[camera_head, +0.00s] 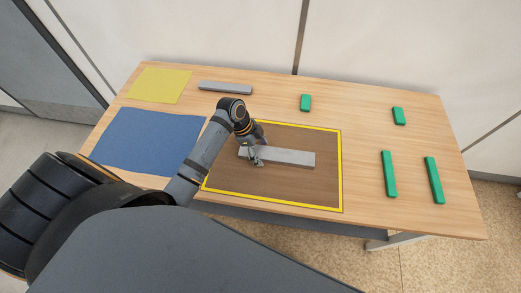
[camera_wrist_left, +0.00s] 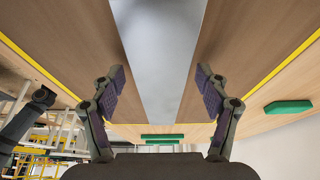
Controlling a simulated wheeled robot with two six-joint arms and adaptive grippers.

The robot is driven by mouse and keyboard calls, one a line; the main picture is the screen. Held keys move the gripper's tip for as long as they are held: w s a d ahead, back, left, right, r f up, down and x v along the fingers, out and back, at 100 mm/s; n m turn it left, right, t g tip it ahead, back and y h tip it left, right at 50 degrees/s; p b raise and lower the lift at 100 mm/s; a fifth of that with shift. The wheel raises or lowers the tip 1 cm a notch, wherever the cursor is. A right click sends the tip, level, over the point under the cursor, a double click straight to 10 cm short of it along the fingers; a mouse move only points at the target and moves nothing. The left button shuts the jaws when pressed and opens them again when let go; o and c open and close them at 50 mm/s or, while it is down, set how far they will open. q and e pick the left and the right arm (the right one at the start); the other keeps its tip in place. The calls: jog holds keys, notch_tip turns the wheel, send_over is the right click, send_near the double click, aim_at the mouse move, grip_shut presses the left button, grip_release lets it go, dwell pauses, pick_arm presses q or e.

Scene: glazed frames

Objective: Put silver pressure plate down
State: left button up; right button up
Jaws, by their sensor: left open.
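A silver pressure plate (camera_head: 290,157) lies flat on the brown area framed by a yellow border (camera_head: 341,175) on the table. My left gripper (camera_head: 255,157) is over the plate's left part in the head view. In the left wrist view the plate (camera_wrist_left: 160,60) runs between the two spread fingers of my left gripper (camera_wrist_left: 160,90), with a gap on each side. A second silver bar (camera_head: 225,88) lies at the back of the table, outside the border.
A yellow sheet (camera_head: 160,85) and a blue sheet (camera_head: 148,142) lie on the table's left. Several green blocks, such as one long block (camera_head: 389,174), stand apart on the right. The wooden table (camera_head: 360,130) is bare between the border and these blocks.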

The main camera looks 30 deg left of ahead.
pick_arm(q)
jog(key=v, duration=1.2)
jog(key=shift+b, duration=0.45)
